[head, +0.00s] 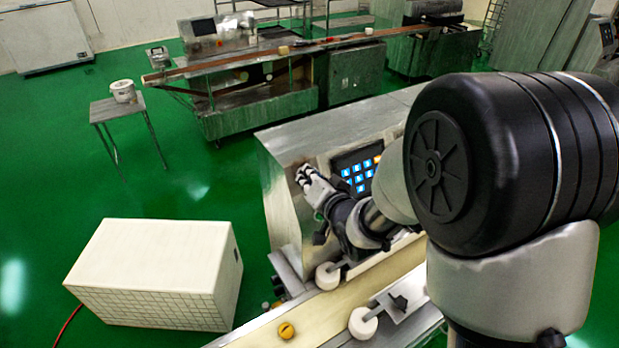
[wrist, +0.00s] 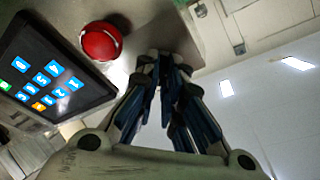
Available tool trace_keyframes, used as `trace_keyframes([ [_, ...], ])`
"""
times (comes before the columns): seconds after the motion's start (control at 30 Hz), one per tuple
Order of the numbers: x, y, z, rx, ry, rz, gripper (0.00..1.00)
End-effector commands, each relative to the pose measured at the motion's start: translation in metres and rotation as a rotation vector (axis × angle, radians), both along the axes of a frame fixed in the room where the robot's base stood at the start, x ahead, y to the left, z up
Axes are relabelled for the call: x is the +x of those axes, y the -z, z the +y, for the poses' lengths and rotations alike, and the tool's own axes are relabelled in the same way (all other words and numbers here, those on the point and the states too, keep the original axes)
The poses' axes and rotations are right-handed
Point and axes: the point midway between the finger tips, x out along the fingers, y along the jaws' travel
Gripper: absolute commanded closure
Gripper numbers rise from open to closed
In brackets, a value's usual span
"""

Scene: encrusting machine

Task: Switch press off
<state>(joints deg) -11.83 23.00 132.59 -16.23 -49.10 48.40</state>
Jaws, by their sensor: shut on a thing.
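The press machine (head: 290,150) has a sloped metal top and a dark control panel (head: 352,166) with blue and orange buttons. The panel also shows at the left of the wrist view (wrist: 50,78), beside a round red button (wrist: 101,41). My gripper (head: 306,178) is at the panel's left side. In the wrist view its fingers (wrist: 165,60) are drawn together, apart from the red button and to its right. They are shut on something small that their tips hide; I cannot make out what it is.
A white box (head: 155,270) stands on the green floor at the left. A small table (head: 118,106) with a bucket (head: 123,91) stands farther back.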

Motion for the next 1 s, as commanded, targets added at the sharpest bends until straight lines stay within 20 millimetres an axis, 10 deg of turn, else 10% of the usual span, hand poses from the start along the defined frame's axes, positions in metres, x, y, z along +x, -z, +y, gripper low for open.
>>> trace_keyframes([
  [1.0,0.0013,0.0041,-0.0026,-0.342,-0.205,-0.233,1.0],
])
